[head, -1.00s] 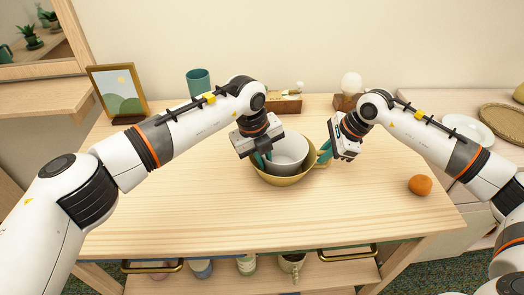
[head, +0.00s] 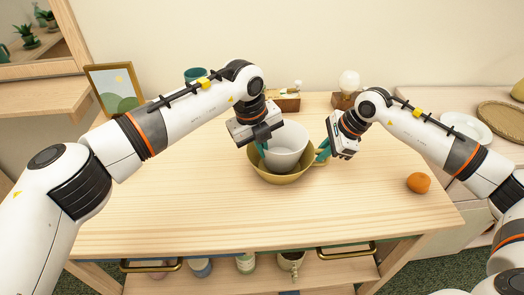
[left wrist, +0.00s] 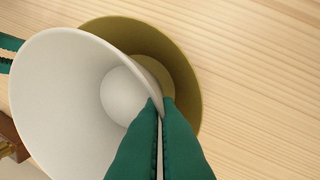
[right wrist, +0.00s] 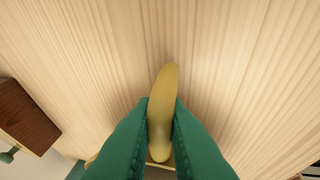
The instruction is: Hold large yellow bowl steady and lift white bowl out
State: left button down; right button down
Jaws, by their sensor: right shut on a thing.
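The large yellow bowl (head: 283,178) stands on the wooden table; it also shows in the left wrist view (left wrist: 187,62). The white bowl (head: 288,147) is above and partly inside it, its rim well above the yellow rim. My left gripper (head: 263,150) is shut on the white bowl's near-left rim, one green finger on each side of the wall in the left wrist view (left wrist: 161,100). My right gripper (head: 322,153) is shut on the yellow bowl's handle (right wrist: 162,88) at its right side. The white bowl's underside is hidden.
An orange (head: 418,182) lies at the table's right. The table front (head: 230,215) is clear. Mugs stand on the shelf below.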

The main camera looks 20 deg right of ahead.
pick_arm(q)
jog(key=shift+d+v, duration=0.3)
jog(key=shift+v, duration=1.05)
jog(key=shift+d+v, duration=0.25)
jog(key=shift+v, duration=1.05)
jog(key=shift+d+v, duration=0.3)
jog(key=shift+v, duration=1.05)
jog(key=shift+w+r, duration=0.15)
pick_arm(e)
jog(key=c, duration=1.4)
grip_release()
jog(key=shift+o, duration=0.2)
jog(key=v, duration=1.2)
